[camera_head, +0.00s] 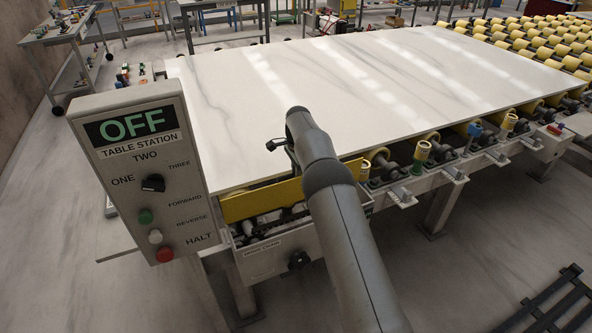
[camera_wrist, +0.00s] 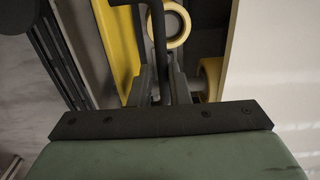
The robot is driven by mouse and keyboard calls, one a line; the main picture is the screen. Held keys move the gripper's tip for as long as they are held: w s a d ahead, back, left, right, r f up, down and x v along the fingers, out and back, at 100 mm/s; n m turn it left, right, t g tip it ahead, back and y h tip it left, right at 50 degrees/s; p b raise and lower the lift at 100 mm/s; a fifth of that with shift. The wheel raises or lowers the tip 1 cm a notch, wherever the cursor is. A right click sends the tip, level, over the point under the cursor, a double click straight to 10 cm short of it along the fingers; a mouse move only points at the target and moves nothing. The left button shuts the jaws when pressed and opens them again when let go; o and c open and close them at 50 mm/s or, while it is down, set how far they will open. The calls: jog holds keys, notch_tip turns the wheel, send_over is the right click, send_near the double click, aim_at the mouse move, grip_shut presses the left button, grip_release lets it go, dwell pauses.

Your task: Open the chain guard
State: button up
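A pale box-like cover (camera_head: 276,262) with a small label and a black knob (camera_head: 299,260) is on the near side of the roller table, below the slab edge. My gripper (camera_head: 284,146) is mostly hidden behind my arm, above the slab's near edge. In the wrist view dark finger-like parts (camera_wrist: 163,50) point toward the rollers.
A white marble slab (camera_head: 370,95) covers the roller table. A control box (camera_head: 150,170) reading OFF stands at the left. Rollers and brackets (camera_head: 422,155) line the near edge. A dark rack (camera_head: 545,305) lies at the lower right. The floor in front is largely clear.

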jog(key=shift+o, duration=1.2)
jog(key=shift+f, duration=0.3)
jog(key=shift+r, duration=0.2)
jog(key=shift+w+r, duration=0.1)
jog(key=shift+r, duration=0.15)
notch_tip(320, 180, up, 17)
jog(key=s, duration=0.1)
jog(key=shift+d+p, duration=0.15)
jog(key=shift+p, duration=0.3)
